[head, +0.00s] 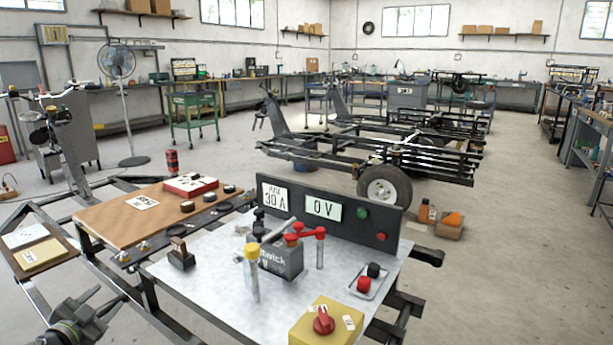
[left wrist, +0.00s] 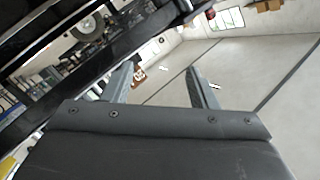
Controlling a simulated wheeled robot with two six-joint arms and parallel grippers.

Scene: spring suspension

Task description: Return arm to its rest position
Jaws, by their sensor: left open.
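My left gripper (head: 88,305) is at the bottom left of the head view, in front of the small side board and left of the metal table. Its two fingers are spread apart with nothing between them. In the left wrist view the gripper (left wrist: 162,88) also shows open and empty, with floor and wall beyond it. My right gripper is in neither view.
The metal table (head: 200,282) carries a dark panel (head: 330,211), a battery (head: 281,262), a yellow box with a red knob (head: 322,322) and red levers. A wooden board (head: 110,213) lies beyond it on the left. Dark frame bars run near my left gripper.

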